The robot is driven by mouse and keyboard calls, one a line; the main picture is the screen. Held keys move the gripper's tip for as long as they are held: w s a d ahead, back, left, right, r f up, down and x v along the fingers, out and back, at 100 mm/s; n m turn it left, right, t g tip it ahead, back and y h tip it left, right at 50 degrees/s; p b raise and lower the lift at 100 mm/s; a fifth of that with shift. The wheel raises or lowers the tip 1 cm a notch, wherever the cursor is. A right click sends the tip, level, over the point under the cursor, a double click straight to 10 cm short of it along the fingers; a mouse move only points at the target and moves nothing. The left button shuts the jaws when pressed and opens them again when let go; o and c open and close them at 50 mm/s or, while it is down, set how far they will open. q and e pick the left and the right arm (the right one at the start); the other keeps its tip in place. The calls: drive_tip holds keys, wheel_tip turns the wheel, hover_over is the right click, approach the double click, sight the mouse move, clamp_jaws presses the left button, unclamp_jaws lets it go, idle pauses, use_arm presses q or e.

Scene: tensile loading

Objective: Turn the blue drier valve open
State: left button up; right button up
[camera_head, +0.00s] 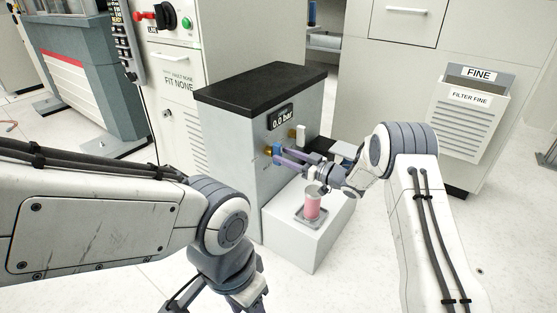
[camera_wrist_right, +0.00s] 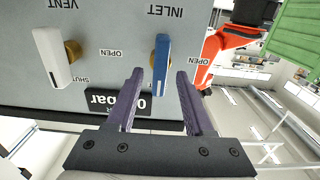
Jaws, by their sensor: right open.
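The blue valve handle (camera_wrist_right: 161,62) sits on a brass fitting below the upside-down INLET label in the right wrist view. It stands lengthwise in that picture. In the head view the blue valve (camera_head: 268,151) is a small spot on the grey cabinet's front. My right gripper (camera_wrist_right: 159,75) is open, its purple fingers on either side of the handle's lower part, with gaps showing. The right gripper (camera_head: 276,158) also shows at the cabinet in the head view. My left gripper (camera_head: 210,300) hangs at the bottom edge, partly cut off.
A white valve handle (camera_wrist_right: 52,58) marked VENT is beside the blue one. The pressure display (camera_head: 282,117) reads 0.0 bar. A pink cup (camera_head: 312,206) stands on a white block (camera_head: 285,232) below my right gripper. The grey cabinet (camera_head: 228,150) has a black top.

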sight(281, 154)
drive_tip(key=shift+b+x, duration=0.4)
drive_tip(key=shift+x, duration=0.75)
drive_tip(key=shift+w+a, duration=0.2)
drive_tip(key=shift+a, duration=0.1)
clamp_jaws()
